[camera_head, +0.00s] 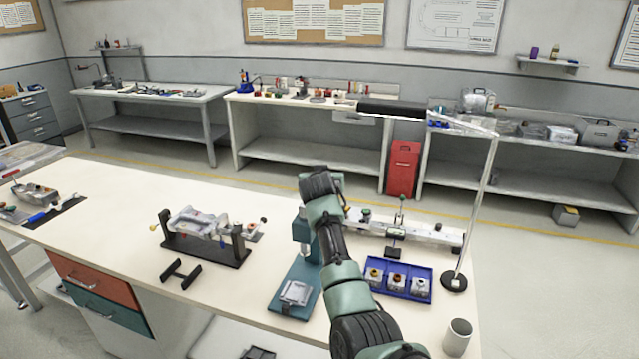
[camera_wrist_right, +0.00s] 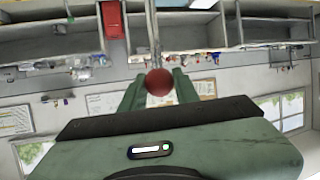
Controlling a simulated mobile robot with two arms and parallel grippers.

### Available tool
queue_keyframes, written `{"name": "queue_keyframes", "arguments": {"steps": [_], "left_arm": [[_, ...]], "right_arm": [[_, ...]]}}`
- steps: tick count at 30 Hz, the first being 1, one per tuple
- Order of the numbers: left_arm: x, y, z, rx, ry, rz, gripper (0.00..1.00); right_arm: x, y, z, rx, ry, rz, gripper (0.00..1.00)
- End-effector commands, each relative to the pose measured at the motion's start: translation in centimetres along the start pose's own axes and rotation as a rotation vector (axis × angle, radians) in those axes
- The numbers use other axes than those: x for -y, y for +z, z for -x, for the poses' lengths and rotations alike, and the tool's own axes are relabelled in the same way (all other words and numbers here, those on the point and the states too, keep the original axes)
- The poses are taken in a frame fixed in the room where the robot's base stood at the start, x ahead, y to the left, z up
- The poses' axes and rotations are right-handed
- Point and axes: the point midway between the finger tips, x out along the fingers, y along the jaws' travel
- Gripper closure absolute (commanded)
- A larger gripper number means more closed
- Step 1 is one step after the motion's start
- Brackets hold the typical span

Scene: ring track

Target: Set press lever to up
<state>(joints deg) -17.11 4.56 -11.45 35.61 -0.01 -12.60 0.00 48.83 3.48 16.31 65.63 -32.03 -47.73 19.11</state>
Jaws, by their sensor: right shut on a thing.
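My right arm covers much of the press's upper part, and the fingertips are hidden there. In the right wrist view, which is upside down, the red ball knob (camera_wrist_right: 158,82) of the press lever is between the two green fingers of my right gripper (camera_wrist_right: 159,90). The gripper is shut on the knob. The lever's angle cannot be read in the head view. My left gripper is not in view.
Right of the press are a blue tray (camera_head: 428,290) with several small parts, a lamp base (camera_head: 454,281) and a grey cup (camera_head: 458,335). Left of it are a black stand (camera_head: 205,250) with a metal part and a black bracket (camera_head: 180,273). The bench's left middle is clear.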

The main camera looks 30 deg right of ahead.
Motion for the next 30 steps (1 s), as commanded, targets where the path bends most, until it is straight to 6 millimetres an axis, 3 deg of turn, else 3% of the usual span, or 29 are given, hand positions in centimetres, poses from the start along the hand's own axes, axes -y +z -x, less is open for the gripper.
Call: {"name": "queue_keyframes", "arguments": {"steps": [9, 25, 26, 27, 28, 30], "left_arm": [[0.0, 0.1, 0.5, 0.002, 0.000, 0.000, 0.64], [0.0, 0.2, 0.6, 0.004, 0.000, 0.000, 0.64], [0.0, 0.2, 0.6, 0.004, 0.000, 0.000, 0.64], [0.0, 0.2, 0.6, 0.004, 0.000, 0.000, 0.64], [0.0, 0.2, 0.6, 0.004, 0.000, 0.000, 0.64], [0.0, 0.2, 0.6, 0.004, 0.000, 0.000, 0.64]], "right_arm": [[-0.7, -0.1, -1.6, 0.105, -0.009, -0.025, 1.00], [-0.7, 0.4, -2.0, 0.139, -0.012, -0.030, 1.00], [-0.6, 0.4, -2.0, 0.139, -0.012, -0.029, 0.67], [-0.6, 0.4, -2.0, 0.139, -0.013, -0.029, 0.56], [-0.6, 0.4, -2.0, 0.138, -0.013, -0.029, 0.48], [-0.6, 0.3, -1.9, 0.136, -0.013, -0.030, 0.48]]}}
